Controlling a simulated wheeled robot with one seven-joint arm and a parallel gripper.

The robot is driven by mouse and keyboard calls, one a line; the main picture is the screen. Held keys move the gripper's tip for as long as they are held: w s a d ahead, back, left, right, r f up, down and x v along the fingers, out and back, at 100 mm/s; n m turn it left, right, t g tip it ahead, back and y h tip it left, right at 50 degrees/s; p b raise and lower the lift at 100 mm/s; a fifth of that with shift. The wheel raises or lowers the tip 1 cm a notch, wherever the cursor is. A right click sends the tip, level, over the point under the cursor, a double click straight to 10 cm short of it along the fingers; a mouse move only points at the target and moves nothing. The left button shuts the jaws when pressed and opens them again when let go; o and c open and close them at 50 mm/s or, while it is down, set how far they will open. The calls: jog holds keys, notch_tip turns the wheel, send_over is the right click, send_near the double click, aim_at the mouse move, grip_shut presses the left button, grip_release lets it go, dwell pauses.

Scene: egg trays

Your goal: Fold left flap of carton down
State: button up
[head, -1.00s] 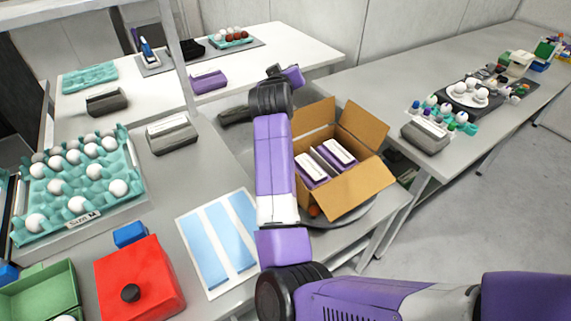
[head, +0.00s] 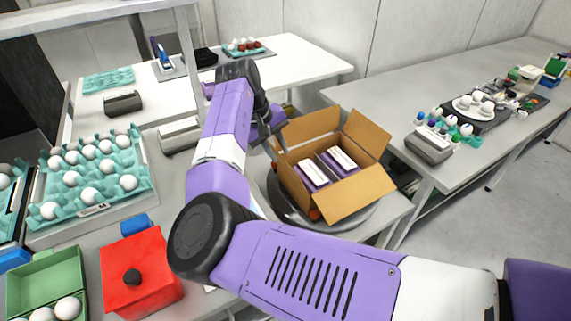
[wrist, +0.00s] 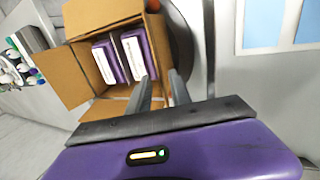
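The open brown carton (head: 352,196) stands on a round grey turntable (head: 290,208), and two purple-and-white boxes (head: 338,162) lie inside. Its back, right and front flaps stand out from the opening. The left flap is partly hidden by my gripper in the head view, so its angle is hard to tell. My gripper (head: 272,142) is at the carton's left side, close to the rim. Contact with the flap cannot be told.
A red box (head: 150,275), a green bin (head: 45,280) and a teal egg tray (head: 110,170) stand on the left table. A grey container (head: 428,145) and egg holders are on the right table. The floor at the right is clear.

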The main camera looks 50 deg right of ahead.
aim_at(285, 164)
jog(key=x, duration=0.6)
jog(key=shift+d+f, duration=0.2)
jog(key=shift+f, duration=0.2)
jog(key=shift+c, duration=0.5)
grip_shut()
dwell(0.6)
